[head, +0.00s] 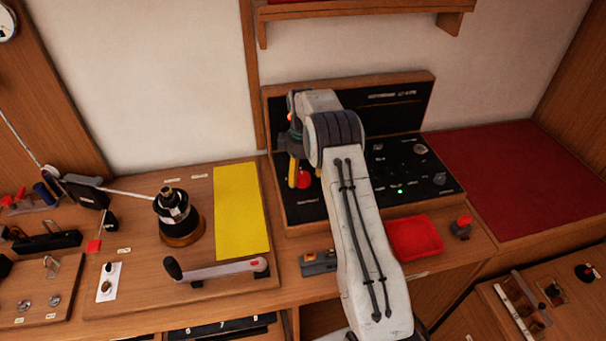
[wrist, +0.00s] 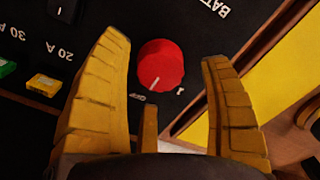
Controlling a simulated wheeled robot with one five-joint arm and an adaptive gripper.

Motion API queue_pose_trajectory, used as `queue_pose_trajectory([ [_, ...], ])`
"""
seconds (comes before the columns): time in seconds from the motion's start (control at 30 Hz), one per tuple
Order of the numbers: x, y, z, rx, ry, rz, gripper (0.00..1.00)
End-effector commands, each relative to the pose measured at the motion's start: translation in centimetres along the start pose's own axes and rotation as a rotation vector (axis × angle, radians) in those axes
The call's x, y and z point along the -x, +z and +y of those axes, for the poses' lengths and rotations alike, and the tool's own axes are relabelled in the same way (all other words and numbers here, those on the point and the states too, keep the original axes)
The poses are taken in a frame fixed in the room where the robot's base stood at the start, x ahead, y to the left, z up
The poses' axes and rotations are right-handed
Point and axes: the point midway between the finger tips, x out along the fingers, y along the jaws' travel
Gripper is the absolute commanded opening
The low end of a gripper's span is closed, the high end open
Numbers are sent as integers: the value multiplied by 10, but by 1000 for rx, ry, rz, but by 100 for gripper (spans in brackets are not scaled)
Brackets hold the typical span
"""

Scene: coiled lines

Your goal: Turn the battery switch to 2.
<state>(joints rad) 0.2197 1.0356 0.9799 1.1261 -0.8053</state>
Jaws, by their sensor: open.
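The battery switch is a round red knob (wrist: 161,64) on a black panel (head: 312,208). In the wrist view its white pointer mark is at the knob's lower edge, nearer the OFF label than the 1. No 2 is visible; part of the dial is hidden or unreadable. In the head view the red knob (head: 304,180) shows just right of a yellow finger. My gripper (wrist: 165,50) is open, with its yellow fingers apart on the left and right of the knob in the wrist view. It also shows in the head view (head: 293,170), partly behind my arm. I cannot tell whether any finger touches the knob.
Yellow (wrist: 43,84) and green (wrist: 5,67) fuses sit left of the knob in the wrist view. A winch (head: 178,220), a yellow sheet (head: 240,212) and a winch handle (head: 220,269) lie left of the panel. A red tray (head: 416,238) is in front of it.

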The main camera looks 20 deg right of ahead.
Motion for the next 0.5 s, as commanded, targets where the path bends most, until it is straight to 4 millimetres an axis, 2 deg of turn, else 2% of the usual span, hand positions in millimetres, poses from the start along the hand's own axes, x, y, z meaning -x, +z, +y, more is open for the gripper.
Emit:
queue_pose_trajectory([
  [0.2,-15,0,0,0,-1,-1,72],
  [0.5,-18,0,0,0,0,0,72],
])
